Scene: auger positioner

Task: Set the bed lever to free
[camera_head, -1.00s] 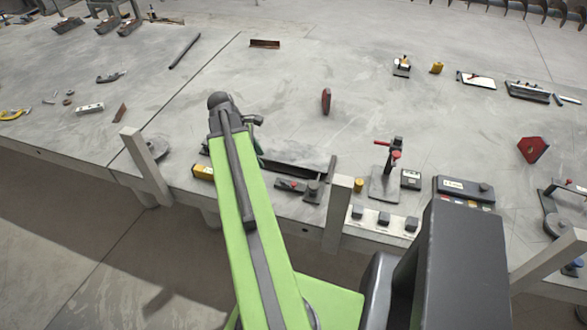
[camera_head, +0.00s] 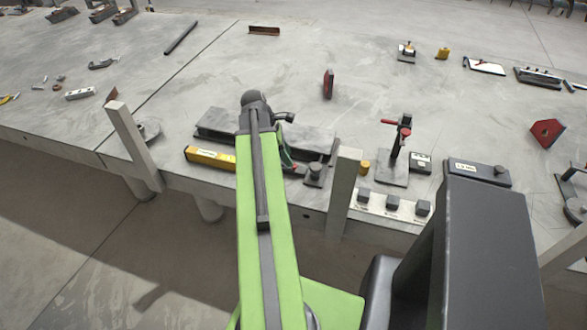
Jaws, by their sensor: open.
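A red-handled lever fixture (camera_head: 397,145) stands upright on a grey base plate (camera_head: 391,180) near the table's front edge, right of my arm. I cannot tell whether it is the bed lever or read its setting. My green arm reaches over the front edge, left of this fixture. My gripper is hidden behind the arm, so I cannot see its jaws. A dark flat bar (camera_head: 215,123) and a small dark knob fixture (camera_head: 314,173) lie close to the arm's far end.
A yellow box (camera_head: 208,157) is left of my arm. Light posts (camera_head: 133,147) and (camera_head: 343,190) rise at the table's front edge. A panel with several dark buttons (camera_head: 393,203) and a dark control box (camera_head: 478,172) are at right. The mid-table is mostly clear around a red piece (camera_head: 328,84).

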